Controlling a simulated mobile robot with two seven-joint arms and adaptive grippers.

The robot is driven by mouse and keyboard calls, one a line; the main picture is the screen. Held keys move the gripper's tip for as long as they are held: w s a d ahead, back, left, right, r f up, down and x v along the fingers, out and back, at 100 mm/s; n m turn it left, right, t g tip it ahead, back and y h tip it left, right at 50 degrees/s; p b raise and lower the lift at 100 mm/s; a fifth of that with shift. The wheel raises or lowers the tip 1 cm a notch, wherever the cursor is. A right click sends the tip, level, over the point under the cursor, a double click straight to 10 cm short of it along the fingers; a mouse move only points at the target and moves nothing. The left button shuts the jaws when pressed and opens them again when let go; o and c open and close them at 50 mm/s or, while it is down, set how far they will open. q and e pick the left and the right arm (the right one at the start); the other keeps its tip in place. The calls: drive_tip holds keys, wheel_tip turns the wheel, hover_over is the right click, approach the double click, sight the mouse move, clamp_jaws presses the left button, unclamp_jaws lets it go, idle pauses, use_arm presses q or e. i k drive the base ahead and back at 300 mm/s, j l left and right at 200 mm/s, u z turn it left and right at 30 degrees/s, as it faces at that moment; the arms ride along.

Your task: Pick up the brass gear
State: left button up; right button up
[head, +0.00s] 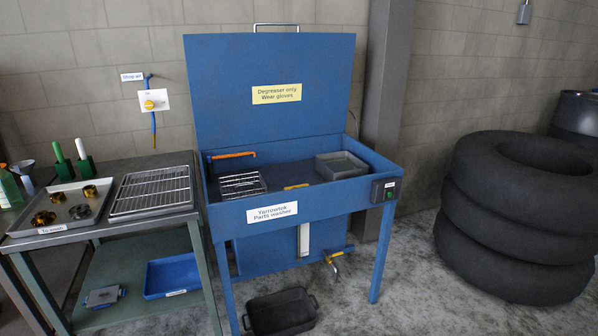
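A grey tray (108,205) on the bench at left holds several small ring-like parts. One brass-coloured part (90,190) lies at its back right. Another brass-coloured part, darkened in places (43,217), lies at its front left. A dark grey part (79,211) and a dark part with a brownish tint (57,197) lie near them. The parts are too small to tell for certain which is the brass gear. Neither of my grippers is in view.
A wire rack (152,190) stands beside the tray. The blue parts washer (330,200) has its lid up and holds a wire basket (242,185) and a grey container (341,165). Stacked tires (515,245) stand at right.

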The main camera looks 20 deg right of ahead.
sight(44, 218)
drive_tip(key=i+j+z, duration=0.1)
drive_tip(key=i+j, duration=0.4)
drive_tip(key=j, duration=0.2)
drive_tip(key=i+j+z, duration=0.15)
drive_tip(key=j, duration=0.25)
drive_tip(key=i, duration=0.1)
